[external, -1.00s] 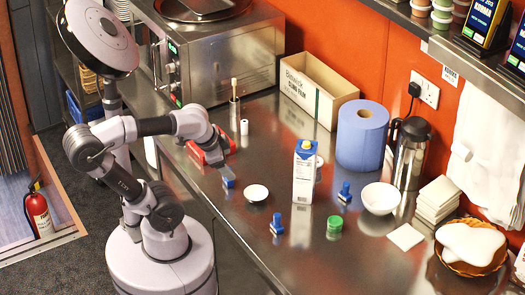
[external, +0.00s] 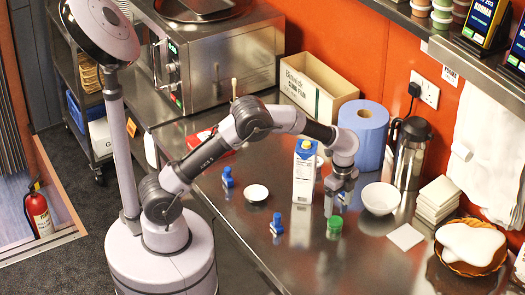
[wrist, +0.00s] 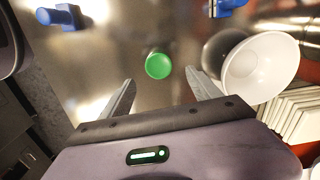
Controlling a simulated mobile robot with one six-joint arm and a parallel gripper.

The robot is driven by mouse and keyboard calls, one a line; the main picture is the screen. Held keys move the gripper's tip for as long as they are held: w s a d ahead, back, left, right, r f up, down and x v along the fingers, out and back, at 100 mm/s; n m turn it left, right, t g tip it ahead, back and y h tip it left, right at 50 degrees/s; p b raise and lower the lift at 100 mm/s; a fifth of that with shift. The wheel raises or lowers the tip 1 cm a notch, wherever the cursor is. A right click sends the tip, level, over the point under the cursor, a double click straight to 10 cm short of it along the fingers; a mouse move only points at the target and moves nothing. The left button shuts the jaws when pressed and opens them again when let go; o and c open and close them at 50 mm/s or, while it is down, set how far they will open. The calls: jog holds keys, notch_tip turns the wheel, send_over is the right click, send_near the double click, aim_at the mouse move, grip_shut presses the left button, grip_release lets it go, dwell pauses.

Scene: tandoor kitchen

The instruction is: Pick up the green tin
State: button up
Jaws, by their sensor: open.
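The green tin (external: 334,224) is a small round thing on the steel counter, in front of the milk carton and the white bowl. In the wrist view the green tin (wrist: 158,65) lies ahead of my gripper (wrist: 161,84), roughly centred between its two fingers. My gripper (external: 336,200) is open and empty in the external view, pointing down above and just behind the tin. It does not touch the tin, and their exact height apart is hard to tell.
The milk carton (external: 303,180) stands close left of my gripper. A white bowl (external: 380,198) is close right. A blue paper roll (external: 361,135) stands behind. Counter in front of the tin is clear.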

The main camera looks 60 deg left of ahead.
aim_at(336, 221)
notch_tip(336, 221, down, 8)
jog(key=b, duration=0.3)
jog(key=shift+s+a, duration=0.1)
jog(key=shift+s, duration=0.05)
jog(key=shift+r, duration=0.2)
jog(key=shift+c, duration=1.3)
grip_shut()
